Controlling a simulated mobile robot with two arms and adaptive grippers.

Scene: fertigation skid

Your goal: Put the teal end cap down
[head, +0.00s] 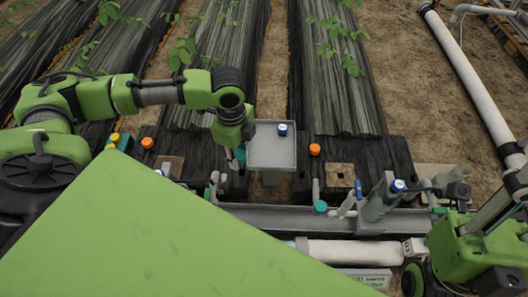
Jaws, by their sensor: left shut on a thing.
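My left gripper (238,158) points down just left of the grey tray (272,166), by the tray's left edge. It is shut on the teal end cap (241,155), which shows only as a small teal patch between the fingers and the tray. The rest of the cap is hidden by the gripper. The bare grey floor of the tray is open to view, with a blue-topped white cap near its far right corner. Parts of my right arm (470,245) show at the lower right, but I cannot make out its gripper.
A blue-and-white cap (282,129) lies in the tray. Orange caps (315,149) stand on either side. A grey rail (290,217) runs in front, with a teal-topped fitting (320,207) and a blue-topped grey unit (380,202). A white pipe (465,75) runs along the right.

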